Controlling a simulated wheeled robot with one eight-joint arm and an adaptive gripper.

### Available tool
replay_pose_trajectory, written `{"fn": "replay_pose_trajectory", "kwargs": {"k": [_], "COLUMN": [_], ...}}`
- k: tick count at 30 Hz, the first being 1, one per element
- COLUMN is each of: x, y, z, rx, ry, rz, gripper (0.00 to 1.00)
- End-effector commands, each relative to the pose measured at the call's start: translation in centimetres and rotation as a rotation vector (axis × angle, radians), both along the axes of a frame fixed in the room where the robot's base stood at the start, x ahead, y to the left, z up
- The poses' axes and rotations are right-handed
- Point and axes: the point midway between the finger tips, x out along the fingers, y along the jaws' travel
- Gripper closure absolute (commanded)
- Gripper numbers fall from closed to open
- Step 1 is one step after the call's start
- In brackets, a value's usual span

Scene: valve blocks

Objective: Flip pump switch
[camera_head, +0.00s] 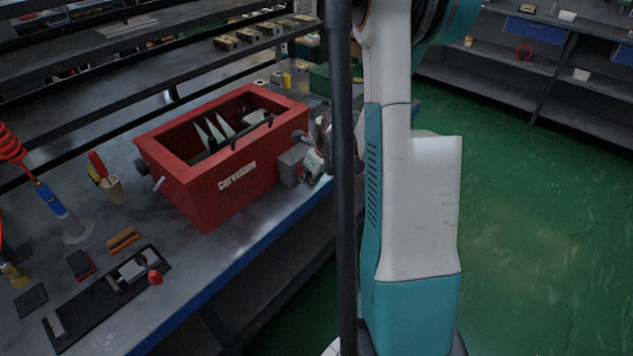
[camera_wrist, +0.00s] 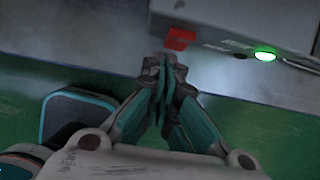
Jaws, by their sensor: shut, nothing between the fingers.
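The red switch (camera_wrist: 178,38) sticks out from the front of a grey pump box (camera_wrist: 245,14) in the wrist view. A lit green lamp (camera_wrist: 265,54) is on the same face, to the right of the switch. My gripper (camera_wrist: 165,64) is shut and empty, its fingertips just in front of and below the red switch. I cannot tell whether they touch it. In the head view the grey box (camera_head: 292,164) stands at the right end of a red box, and my gripper beside it is partly hidden. The switch is not discernible there.
The red box (camera_head: 226,200) marked with white lettering stands on the grey workbench (camera_head: 95,215). A black tray with a red knob (camera_head: 154,277) lies at the front left. Shelves (camera_head: 100,45) run behind. The green floor (camera_head: 530,220) at right is clear.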

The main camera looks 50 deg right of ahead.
Motion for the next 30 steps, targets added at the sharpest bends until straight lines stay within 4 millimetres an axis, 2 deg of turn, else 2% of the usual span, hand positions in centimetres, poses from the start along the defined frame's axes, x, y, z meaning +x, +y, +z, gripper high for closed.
{"fn": "replay_pose_trajectory", "kwargs": {"k": [13, 18, 30], "x": [0.4, 1.1, 1.0], "y": [0.0, 0.1, 0.1], "z": [-0.2, -1.3, -0.5], "rx": [0.000, 0.000, 0.000], "ry": [0.000, 0.000, 0.000], "rz": [0.000, 0.001, 0.000], "gripper": [1.00, 1.00, 1.00]}}
